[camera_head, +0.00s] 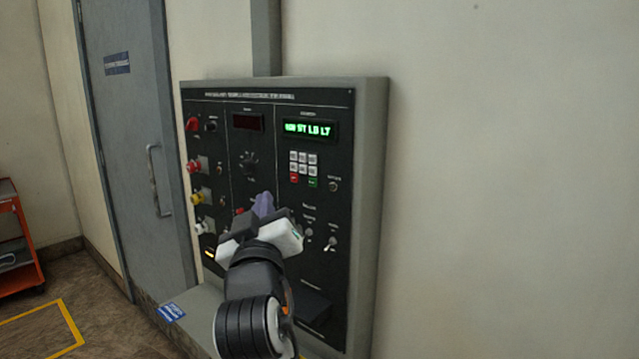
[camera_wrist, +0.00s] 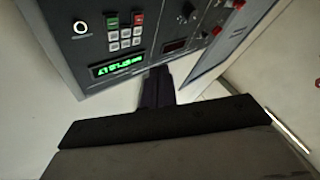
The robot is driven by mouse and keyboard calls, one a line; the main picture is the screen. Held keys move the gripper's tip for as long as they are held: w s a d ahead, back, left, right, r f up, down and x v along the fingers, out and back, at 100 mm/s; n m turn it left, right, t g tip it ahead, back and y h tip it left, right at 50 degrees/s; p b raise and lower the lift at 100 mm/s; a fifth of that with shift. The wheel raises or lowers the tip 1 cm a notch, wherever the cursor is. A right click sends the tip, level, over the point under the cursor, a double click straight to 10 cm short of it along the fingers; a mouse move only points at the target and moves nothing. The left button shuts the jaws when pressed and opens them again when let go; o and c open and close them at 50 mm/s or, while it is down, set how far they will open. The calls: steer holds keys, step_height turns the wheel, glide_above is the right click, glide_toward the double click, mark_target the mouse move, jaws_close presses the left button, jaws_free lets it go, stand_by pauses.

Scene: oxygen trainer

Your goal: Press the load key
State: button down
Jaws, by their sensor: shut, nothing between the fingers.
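The dark control panel (camera_head: 270,200) hangs on the wall, with a small keypad (camera_head: 303,162) of several pale keys plus a red key (camera_head: 294,179) and a green key (camera_head: 313,183). The key labels are too small to read, so I cannot tell which is the load key. Above it a display (camera_head: 310,130) glows green. My gripper (camera_head: 263,203) is shut and empty, below and left of the keypad and apart from it. The wrist view shows the keypad (camera_wrist: 124,38) turned over, with the display (camera_wrist: 117,67) between it and my gripper (camera_wrist: 157,88).
Left of the keypad are a rotary knob (camera_head: 250,162), a dark red display (camera_head: 247,122) and several coloured buttons. Toggle switches (camera_head: 331,243) sit lower right. A grey door (camera_head: 130,140) and an orange cart (camera_head: 20,245) stand left. The right wall is bare.

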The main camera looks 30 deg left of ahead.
steer(key=shift+w, duration=0.1)
steer(key=w, duration=0.8)
steer(key=shift+w+d, duration=0.3)
steer(key=shift+d, duration=0.05)
stand_by(1.9)
steer(key=shift+w, duration=0.4)
steer(key=shift+w, duration=0.35)
stand_by(0.4)
steer(key=shift+s, duration=0.75)
steer(key=shift+s+a, duration=0.2)
steer(key=shift+s, duration=2.3)
